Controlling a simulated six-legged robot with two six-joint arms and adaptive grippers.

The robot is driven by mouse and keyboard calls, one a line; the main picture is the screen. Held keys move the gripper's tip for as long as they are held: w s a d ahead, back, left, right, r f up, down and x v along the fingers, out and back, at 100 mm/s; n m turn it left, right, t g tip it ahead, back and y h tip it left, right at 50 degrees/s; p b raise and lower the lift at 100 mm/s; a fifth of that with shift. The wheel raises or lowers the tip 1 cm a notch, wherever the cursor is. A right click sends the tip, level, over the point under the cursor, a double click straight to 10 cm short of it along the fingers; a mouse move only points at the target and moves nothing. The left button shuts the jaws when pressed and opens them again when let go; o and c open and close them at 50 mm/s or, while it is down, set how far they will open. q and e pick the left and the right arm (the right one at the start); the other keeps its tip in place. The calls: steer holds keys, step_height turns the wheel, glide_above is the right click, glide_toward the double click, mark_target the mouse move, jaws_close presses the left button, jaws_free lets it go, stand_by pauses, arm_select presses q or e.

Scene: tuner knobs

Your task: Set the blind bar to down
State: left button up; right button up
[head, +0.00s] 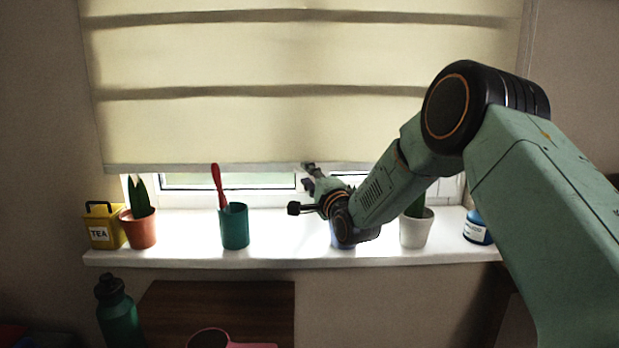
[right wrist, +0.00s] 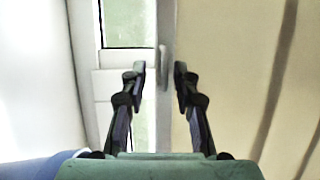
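The cream blind (head: 290,130) hangs over the window, with the pale blind bar (head: 230,168) along its lower edge, a little above the sill. My right gripper (head: 309,176) is at the bar, near the middle of its length. In the right wrist view the open fingers of my right gripper (right wrist: 160,78) stand on either side of the bar (right wrist: 163,62), with a small gap seen at each side. My forearm and wrist hide part of the bar to the right. My left gripper is not in view.
On the white sill (head: 290,250) stand a yellow tea tin (head: 101,226), a terracotta plant pot (head: 139,230), a teal cup (head: 234,228) with a red-handled tool, a white pot (head: 415,231) and a blue jar (head: 477,228). A blue object (head: 343,242) is mostly hidden behind my wrist.

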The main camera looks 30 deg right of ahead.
steer(key=shift+s+f, duration=0.1)
steer(key=shift+s, duration=0.4)
steer(key=s+a, duration=0.1)
steer(key=s, duration=1)
steer(key=shift+f, duration=0.45)
steer(key=shift+f, duration=0.1)
